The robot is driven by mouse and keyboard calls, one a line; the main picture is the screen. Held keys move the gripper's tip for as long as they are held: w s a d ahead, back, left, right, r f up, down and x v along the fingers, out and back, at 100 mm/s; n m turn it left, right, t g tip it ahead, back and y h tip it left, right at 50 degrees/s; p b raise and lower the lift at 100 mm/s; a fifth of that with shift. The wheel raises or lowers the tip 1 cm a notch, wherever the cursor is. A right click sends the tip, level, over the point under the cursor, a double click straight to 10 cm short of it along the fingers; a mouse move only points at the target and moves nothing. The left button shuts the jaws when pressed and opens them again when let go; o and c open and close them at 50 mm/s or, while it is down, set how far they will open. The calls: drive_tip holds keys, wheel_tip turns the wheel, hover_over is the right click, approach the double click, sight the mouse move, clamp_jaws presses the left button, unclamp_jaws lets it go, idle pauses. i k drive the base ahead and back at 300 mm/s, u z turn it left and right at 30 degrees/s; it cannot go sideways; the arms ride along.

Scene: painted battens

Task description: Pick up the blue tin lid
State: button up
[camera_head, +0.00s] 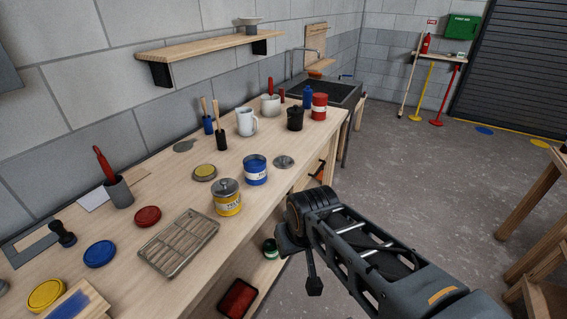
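A blue round lid (99,253) lies flat on the wooden workbench (130,278) at the near left. It sits between a red lid (148,217) and a yellow lid (47,295). An open blue paint tin (256,172) stands upright farther along the bench. My gripper (306,272) hangs off the bench's front edge, well to the right of the blue lid and apart from it. The gripper's fingers are small and dark here, and I cannot tell whether they are open or shut.
A wire rack (180,242) and a yellow tin (227,198) stand between my gripper and the blue lid. A dark stamp-like tool (62,234) stands left of the lid. A paint-marked board (80,301) lies near the front edge. The floor at right is mostly clear.

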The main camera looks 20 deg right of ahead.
sight(282, 162)
drive_tip(key=z, duration=1.4)
drive_tip(key=i, duration=2.05)
drive_tip(key=u, duration=3.15)
